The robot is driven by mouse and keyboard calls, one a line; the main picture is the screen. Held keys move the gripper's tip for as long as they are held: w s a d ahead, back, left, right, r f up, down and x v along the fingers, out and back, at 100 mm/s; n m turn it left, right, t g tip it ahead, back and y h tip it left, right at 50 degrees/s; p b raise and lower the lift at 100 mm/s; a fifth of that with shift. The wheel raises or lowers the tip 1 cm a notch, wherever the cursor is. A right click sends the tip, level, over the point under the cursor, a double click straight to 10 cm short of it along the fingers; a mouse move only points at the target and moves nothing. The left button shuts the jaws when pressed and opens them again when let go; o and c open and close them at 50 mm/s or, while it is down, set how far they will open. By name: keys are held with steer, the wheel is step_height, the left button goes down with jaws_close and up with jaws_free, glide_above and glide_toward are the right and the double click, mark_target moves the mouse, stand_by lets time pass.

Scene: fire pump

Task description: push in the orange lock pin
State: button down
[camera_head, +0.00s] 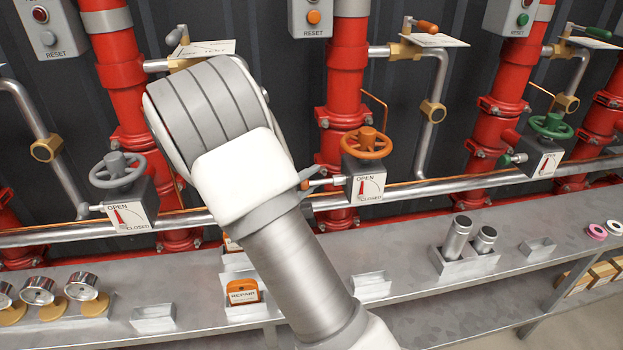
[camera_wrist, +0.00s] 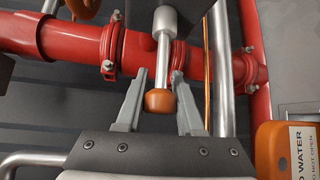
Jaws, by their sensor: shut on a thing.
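The orange lock pin (camera_head: 328,182) sticks out to the left from the box with the OPEN/CLOSED dial (camera_head: 368,188), below the orange handwheel (camera_head: 369,144). In the wrist view its orange knob (camera_wrist: 160,101) sits at the end of a steel shaft that runs up into a grey collar (camera_wrist: 165,20). My gripper (camera_wrist: 160,98) has one grey finger on each side of the knob and is shut on it. In the head view my gripper (camera_head: 308,180) is mostly hidden behind my wrist, and the knob is hard to make out. Part of the steel shaft shows outside the box.
Red pipes (camera_head: 347,60) and a horizontal steel pipe (camera_head: 440,188) run close around the box. A thin copper tube (camera_wrist: 207,75) passes near the right finger. An orange padlock-like tag (camera_wrist: 286,150) is at the lower right of the wrist view. A grey shelf (camera_head: 400,240) lies below.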

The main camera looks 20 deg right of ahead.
steer(key=d+b, duration=0.2)
steer(key=d, duration=0.1)
steer(key=shift+s+d, duration=0.2)
steer(key=shift+s, duration=0.2)
steer(key=c, duration=0.5)
jaws_free()
steer(key=shift+d, duration=0.1)
steer(key=p+v, duration=0.2)
steer(key=v, duration=1.5)
steer(key=shift+a+p, duration=0.25)
steer(key=shift+p, duration=0.15)
